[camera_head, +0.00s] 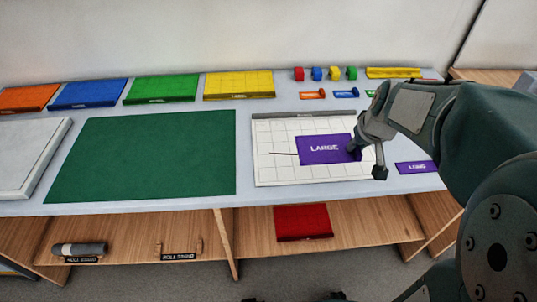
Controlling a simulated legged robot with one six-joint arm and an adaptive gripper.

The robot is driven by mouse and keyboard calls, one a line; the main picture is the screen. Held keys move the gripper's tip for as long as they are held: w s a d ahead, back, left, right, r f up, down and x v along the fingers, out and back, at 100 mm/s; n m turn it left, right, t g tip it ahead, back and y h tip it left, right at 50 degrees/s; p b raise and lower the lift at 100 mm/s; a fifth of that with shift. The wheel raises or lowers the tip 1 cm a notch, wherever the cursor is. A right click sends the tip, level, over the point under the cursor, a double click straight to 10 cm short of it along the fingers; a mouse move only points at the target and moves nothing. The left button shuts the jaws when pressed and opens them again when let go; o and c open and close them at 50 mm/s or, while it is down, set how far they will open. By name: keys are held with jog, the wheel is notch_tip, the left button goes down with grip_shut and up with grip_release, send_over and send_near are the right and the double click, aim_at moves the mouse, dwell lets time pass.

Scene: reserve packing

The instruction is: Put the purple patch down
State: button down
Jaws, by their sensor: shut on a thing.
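The purple patch (322,149) has the word "LARGE" on it in white. It is over the right half of the white gridded board (272,170), with its right edge at my gripper (365,162). My gripper is shut on that edge, and its fingers partly hide it. I cannot tell whether the patch touches the board or is held just above it. A thin dark line (284,153) shows on the board at the patch's left edge.
A dark green mat (150,155) lies left of the board. A purple label (416,168) lies to the right. Orange, blue, green and yellow (239,85) blocks line the back. Small coloured rolls (317,74) stand behind the board. A red item (303,222) is on the shelf below.

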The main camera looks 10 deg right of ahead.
aim_at(345, 140)
jog(key=w+f, duration=0.1)
jog(key=w+a, duration=0.1)
jog(key=w+f, duration=0.1)
jog(key=w, duration=0.1)
jog(key=shift+a+f, duration=0.25)
jog(key=shift+f, duration=0.05)
jog(key=w+a, duration=0.1)
jog(key=w+a+f, duration=0.1)
jog(key=w+a, duration=0.1)
jog(key=shift+f, duration=0.25)
jog(key=w+a+f, duration=0.2)
jog(key=f, duration=0.1)
jog(key=w+a+f, duration=0.1)
jog(key=f, duration=0.1)
jog(key=shift+w+a, duration=0.1)
jog(key=shift+a, duration=0.3)
jog(key=shift+w+d+f, duration=0.25)
jog(key=shift+w+f, duration=0.05)
jog(key=shift+f, duration=0.15)
notch_tip(345, 140, down, 3)
jog(key=shift+f, duration=0.1)
jog(key=shift+a, duration=0.4)
jog(key=c, duration=0.8)
grip_release()
jog(key=shift+o, duration=0.8)
jog(key=shift+d, duration=0.35)
